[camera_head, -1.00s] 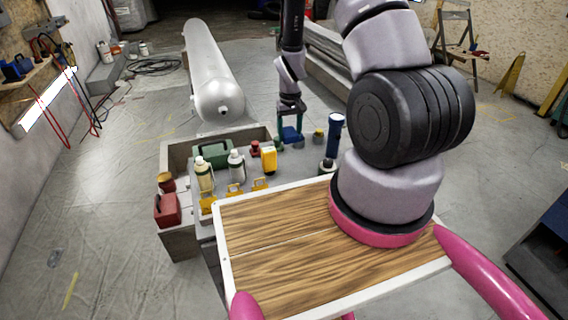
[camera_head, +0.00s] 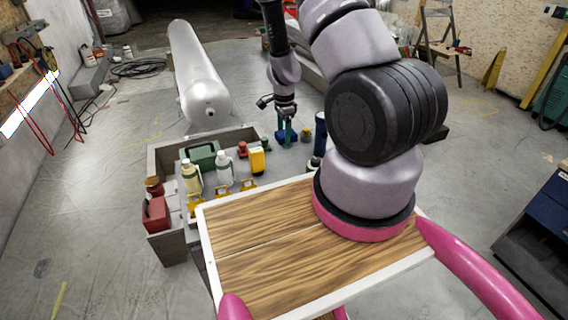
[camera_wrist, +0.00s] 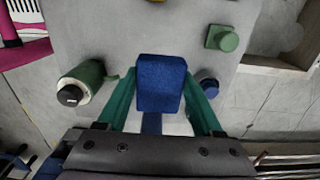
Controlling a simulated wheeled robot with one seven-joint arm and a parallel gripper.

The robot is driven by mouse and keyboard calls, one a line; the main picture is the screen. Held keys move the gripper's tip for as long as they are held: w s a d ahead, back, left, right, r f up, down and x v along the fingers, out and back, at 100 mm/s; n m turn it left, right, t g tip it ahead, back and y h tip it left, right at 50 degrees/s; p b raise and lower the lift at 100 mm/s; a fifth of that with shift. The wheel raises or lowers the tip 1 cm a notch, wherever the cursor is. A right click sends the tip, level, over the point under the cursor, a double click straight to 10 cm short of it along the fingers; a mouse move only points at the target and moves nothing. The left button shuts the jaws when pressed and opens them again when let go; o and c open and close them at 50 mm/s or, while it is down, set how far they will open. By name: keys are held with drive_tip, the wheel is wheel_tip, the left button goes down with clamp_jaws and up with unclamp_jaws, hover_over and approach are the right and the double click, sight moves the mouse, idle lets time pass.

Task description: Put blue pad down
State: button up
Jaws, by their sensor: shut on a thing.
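The blue pad (camera_wrist: 160,82) is held between the two green fingers of my gripper (camera_wrist: 160,95) in the wrist view. It is over the grey worktop (camera_wrist: 150,30). I cannot tell whether its underside touches that surface. In the head view the blue pad (camera_head: 281,136) shows small beside the green fingers of my gripper (camera_head: 287,134), at the far right part of the worktop. My gripper is shut on the pad.
A dark blue cylinder (camera_head: 320,134) stands right of my gripper. White bottles (camera_head: 223,168), a yellow container (camera_head: 257,160) and a red can (camera_head: 155,213) crowd the left side.

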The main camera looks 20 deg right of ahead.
sight(284, 164)
wheel_tip(284, 164, down, 10)
drive_tip(key=shift+r, duration=0.25)
drive_tip(key=shift+f, duration=0.15)
drive_tip(key=shift+s+f, duration=0.1)
drive_tip(key=shift+f, duration=0.3)
drive_tip(key=o, duration=1.4)
drive_tip(key=shift+f, duration=0.1)
drive_tip(key=shift+o, duration=0.2)
drive_tip(key=shift+s, duration=0.2)
drive_tip(key=r, duration=1.2)
drive_tip(key=shift+w+a, duration=0.15)
drive_tip(key=shift+w, duration=0.2)
